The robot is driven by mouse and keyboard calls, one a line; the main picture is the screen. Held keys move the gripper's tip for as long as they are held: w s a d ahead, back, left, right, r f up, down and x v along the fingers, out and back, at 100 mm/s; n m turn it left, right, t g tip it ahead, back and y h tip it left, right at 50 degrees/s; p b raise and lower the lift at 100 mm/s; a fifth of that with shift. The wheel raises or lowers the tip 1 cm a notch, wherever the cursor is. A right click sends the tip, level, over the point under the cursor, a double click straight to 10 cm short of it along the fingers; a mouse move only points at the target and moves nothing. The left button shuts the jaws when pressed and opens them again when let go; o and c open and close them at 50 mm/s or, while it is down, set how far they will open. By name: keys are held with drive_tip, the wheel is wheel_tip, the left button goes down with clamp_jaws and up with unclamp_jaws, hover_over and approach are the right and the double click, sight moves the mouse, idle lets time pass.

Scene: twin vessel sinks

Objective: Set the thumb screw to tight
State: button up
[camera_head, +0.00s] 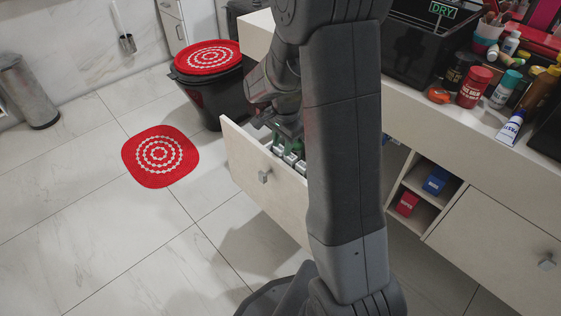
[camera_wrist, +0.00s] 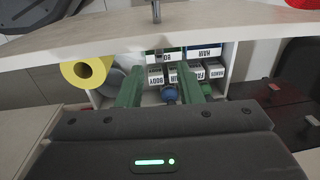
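I cannot pick out a thumb screw with certainty in either view. My gripper (camera_head: 284,153) reaches down into the open drawer (camera_head: 265,185), over pale boxes. In the wrist view, the green fingers of my gripper (camera_wrist: 160,70) stand apart. A small round blue thing (camera_wrist: 169,94) shows between and below them; I cannot tell whether it is the thumb screw. Labelled white boxes (camera_wrist: 180,72) lie beyond it, their lettering upside down in the picture. I see nothing held between the fingers. My arm hides part of the drawer in the head view.
The drawer front with its knob (camera_head: 263,177) is close to my gripper. A yellow roll (camera_wrist: 85,72) lies left of the fingers. A black bin with a red lid (camera_head: 207,57) stands behind the drawer. Bottles (camera_head: 473,87) crowd the counter. The floor at left is mostly clear.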

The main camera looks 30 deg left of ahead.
sight(281, 154)
drive_tip(key=f, duration=0.2)
drive_tip(key=f+b, duration=0.1)
drive_tip(key=f, duration=0.4)
drive_tip(key=shift+a+b, duration=0.3)
drive_tip(key=shift+b, duration=0.05)
clamp_jaws()
drive_tip(key=shift+r, duration=0.15)
